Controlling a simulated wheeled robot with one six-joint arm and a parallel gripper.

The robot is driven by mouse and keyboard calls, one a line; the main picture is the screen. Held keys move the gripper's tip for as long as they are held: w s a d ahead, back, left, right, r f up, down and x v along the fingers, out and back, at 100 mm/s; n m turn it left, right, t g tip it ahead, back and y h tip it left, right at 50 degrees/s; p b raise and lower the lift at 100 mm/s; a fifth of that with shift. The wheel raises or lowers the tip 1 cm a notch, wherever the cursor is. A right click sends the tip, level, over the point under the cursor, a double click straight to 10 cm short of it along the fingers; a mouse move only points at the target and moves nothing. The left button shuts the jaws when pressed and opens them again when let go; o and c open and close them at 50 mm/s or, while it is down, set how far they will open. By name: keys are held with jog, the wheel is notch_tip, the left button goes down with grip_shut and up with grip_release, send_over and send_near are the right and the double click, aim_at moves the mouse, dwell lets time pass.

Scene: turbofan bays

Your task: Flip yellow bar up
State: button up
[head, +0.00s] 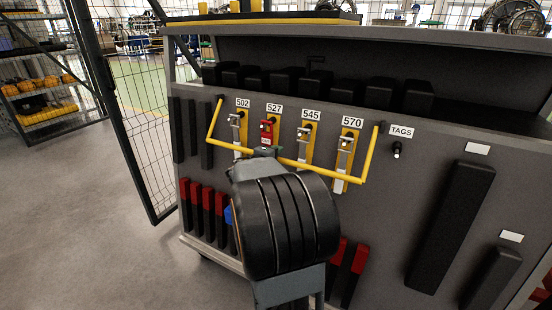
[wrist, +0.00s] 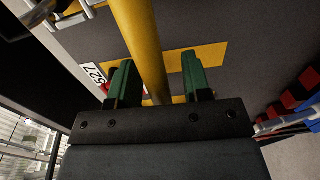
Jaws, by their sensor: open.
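The yellow bar (head: 325,172) is a wide U-shaped rail hinged at both ends on the grey cabinet front (head: 420,150). It hangs low, its long crosspiece passing in front of the plates labelled 502, 527, 545 and 570. My gripper (head: 268,152) is at the crosspiece, below the 527 plate, mostly hidden behind my own wrist. In the wrist view, the bar (wrist: 143,40) runs between the two green fingers of my gripper (wrist: 158,68). The fingers are open, with gaps beside the bar. I cannot tell whether either finger touches it.
A red tag (head: 267,132) hangs at 527; silver latches hang on the other yellow plates. A TAGS hook (head: 397,150) is to the right. Black padded blocks (head: 450,210) stick out of the cabinet. A mesh fence (head: 135,110) stands left; floor there is clear.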

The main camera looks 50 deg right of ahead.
jog(key=shift+d, duration=0.25)
jog(key=shift+c, duration=0.2)
grip_shut()
dwell(0.3)
